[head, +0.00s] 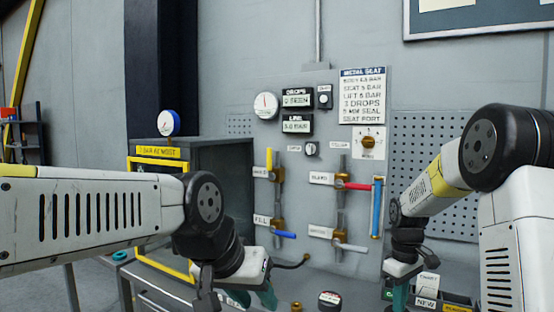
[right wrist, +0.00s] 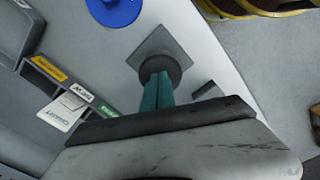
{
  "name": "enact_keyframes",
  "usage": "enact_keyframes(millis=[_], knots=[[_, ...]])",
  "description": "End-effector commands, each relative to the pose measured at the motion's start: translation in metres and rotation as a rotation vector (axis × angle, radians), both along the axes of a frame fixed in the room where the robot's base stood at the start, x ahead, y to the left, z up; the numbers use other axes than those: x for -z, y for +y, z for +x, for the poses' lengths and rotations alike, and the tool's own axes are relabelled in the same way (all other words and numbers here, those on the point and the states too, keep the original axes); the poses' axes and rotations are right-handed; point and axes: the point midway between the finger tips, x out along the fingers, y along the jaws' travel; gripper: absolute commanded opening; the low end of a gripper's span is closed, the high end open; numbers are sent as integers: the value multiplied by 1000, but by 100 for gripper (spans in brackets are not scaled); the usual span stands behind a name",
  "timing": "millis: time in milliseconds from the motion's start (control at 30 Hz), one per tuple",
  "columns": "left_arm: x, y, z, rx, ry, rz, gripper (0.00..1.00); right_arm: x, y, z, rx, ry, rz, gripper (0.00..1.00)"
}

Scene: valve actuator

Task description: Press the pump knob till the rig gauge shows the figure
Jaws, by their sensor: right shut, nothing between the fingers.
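In the right wrist view, a dark round knob (right wrist: 160,66) stands on a square grey plate, probably the pump knob. The shut teal fingertips of my right gripper (right wrist: 157,85) are at this knob and overlap its edge; whether they touch or press it I cannot tell. In the head view my right gripper (head: 395,297) is low at the right, its tips cut off. The round white gauge (head: 265,105) is on the wall panel with a thin red needle; its figures are too small to read. My left gripper (head: 252,297) is at the bottom middle, its teal fingers apart and seemingly empty.
The panel holds a drops display (head: 297,99), a line display (head: 297,125) and coloured lever valves, one with a red handle (head: 353,185). A yellow-edged cabinet (head: 225,160) carries a blue-rimmed gauge (head: 169,123). Labelled trays (right wrist: 70,88) and a blue disc (right wrist: 115,10) lie near my right gripper.

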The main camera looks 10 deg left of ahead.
Motion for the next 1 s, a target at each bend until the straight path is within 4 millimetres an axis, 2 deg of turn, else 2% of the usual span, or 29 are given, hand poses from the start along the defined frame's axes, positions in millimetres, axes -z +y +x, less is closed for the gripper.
enact_keyframes(millis=[167,700,1000], knots=[[0,0,0,0,0,0,36,-4,0,-1,0,2,-1,0],[0,0,0,0,0,0,36,-42,0,0,0,1,-1,0],[0,0,0,0,0,0,36,-47,0,0,0,1,0,0]])
